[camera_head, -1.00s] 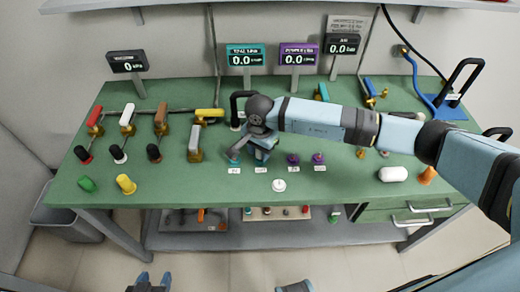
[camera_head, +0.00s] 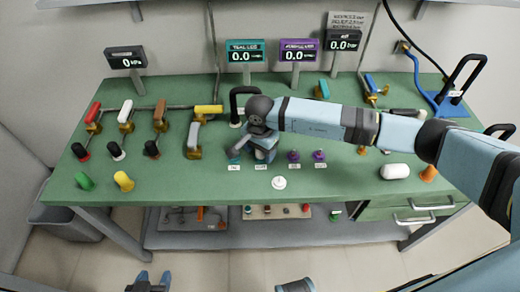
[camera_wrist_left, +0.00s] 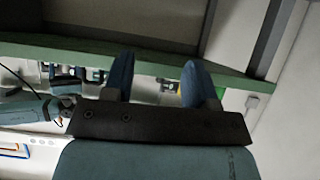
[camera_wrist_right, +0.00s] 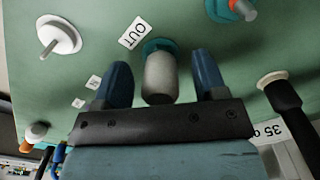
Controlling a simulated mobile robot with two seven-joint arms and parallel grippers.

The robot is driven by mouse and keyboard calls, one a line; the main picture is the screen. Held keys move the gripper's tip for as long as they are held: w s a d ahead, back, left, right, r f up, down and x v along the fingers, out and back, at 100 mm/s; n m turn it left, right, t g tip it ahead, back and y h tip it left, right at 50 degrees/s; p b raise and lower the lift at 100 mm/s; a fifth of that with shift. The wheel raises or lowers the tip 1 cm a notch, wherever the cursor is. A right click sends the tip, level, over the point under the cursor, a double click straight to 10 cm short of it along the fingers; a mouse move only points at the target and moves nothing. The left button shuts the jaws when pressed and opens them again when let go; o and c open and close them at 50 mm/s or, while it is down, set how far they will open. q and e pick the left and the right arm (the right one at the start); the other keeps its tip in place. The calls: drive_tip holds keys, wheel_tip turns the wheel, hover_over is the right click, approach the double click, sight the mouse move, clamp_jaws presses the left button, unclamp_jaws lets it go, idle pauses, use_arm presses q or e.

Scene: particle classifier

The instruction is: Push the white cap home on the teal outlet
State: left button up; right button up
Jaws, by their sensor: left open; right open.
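A pale grey-white cylinder, which looks like the white cap (camera_wrist_right: 160,78), stands over the teal outlet (camera_wrist_right: 158,46) in the right wrist view. The outlet's teal base shows beside an OUT label (camera_wrist_right: 134,33). My right gripper (camera_wrist_right: 162,66) is open, with one finger on each side of the cap and gaps visible. I cannot tell how far down the cap sits. In the head view my right gripper (camera_head: 258,152) hides most of the outlet and cap. My left gripper (camera_head: 148,282) is open and empty, low in front of the bench; its fingers show in the left wrist view (camera_wrist_left: 155,75).
A white disc with a thin pin (camera_head: 279,183) lies in front of the outlets. A second teal port (camera_head: 234,156) is just left of my right gripper. Purple ports (camera_head: 293,156) stand to the right. A black handle (camera_wrist_right: 280,95) is near the right finger.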

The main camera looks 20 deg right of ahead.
use_arm(q)
drive_tip(key=shift+f, duration=0.35)
use_arm(e)
drive_tip(key=shift+r, duration=0.1)
use_arm(q)
drive_tip(key=shift+w+d+r+n, duration=0.25)
drive_tip(key=shift+r+n, duration=0.05)
drive_tip(key=shift+r, duration=0.35)
use_arm(e)
wheel_tip(320, 180, up, 14)
drive_tip(key=shift+f, duration=0.2)
